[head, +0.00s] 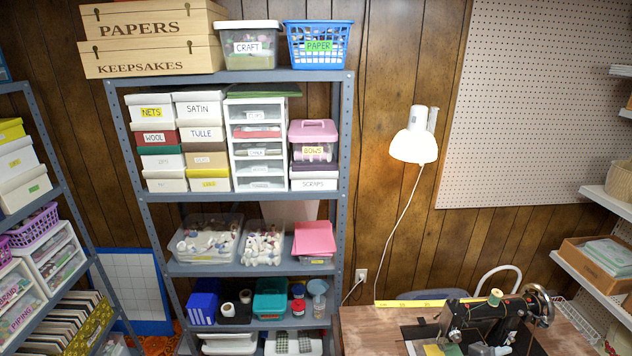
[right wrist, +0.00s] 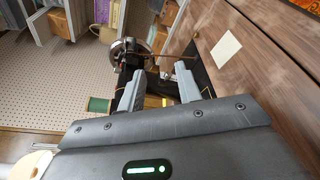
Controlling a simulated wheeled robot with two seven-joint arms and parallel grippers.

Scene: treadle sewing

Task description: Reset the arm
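My right gripper (right wrist: 159,76) is open in the right wrist view, its two grey fingers apart. I see nothing held between them. The black sewing machine (head: 488,321) stands on the wooden table at the lower right of the head view. Its handwheel (right wrist: 128,52) shows beyond the fingers in the right wrist view. My left gripper is in neither view.
The wooden table (head: 375,327) has bare room at its left end. A pale paper (right wrist: 226,47) lies on the wood. A white lamp (head: 413,145) hangs above. A metal shelf (head: 347,130) with boxes stands at left, and a pegboard (head: 545,100) covers the wall at right.

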